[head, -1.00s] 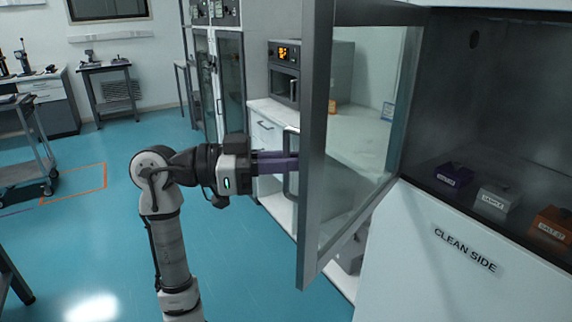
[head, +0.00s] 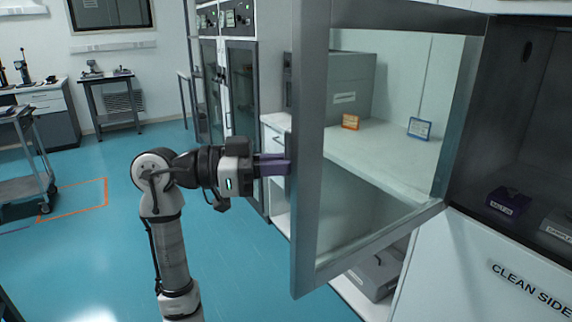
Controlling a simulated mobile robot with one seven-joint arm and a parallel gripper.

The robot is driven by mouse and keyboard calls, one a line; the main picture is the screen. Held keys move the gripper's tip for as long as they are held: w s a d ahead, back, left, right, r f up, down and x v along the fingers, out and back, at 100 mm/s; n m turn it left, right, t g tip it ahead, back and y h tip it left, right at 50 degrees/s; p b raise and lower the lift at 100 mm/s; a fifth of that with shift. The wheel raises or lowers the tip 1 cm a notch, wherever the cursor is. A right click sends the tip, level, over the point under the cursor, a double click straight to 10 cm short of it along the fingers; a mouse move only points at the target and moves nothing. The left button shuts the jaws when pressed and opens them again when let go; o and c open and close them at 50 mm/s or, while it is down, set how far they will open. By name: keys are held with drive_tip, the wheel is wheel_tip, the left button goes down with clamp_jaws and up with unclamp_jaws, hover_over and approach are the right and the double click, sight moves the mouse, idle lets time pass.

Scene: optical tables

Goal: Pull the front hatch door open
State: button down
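The hatch door (head: 310,200) is a glass pane in a grey metal frame. It stands swung well out from the cabinet opening, its free edge to the left and its hinged side at the right by the opening. My gripper (head: 274,165), with purple fingers, reaches in from the left at about mid-height of the free edge. The fingertips end right at the frame's edge. The door's handle is mostly hidden behind the fingers and frame, so I cannot see whether the fingers are closed on it.
The white front panel (head: 470,260) reads CLEAN SIDE. Behind the glass are a white counter (head: 385,150) and a grey box (head: 345,90).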

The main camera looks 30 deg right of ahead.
drive_tip(key=shift+w, duration=0.15)
drive_tip(key=c, duration=1.6)
unclamp_jaws()
drive_tip(key=shift+c, duration=0.2)
drive_tip(key=b+v, duration=0.2)
drive_tip(key=v, duration=1.1)
drive_tip(key=shift+a, duration=0.4)
drive_tip(key=shift+w, duration=0.15)
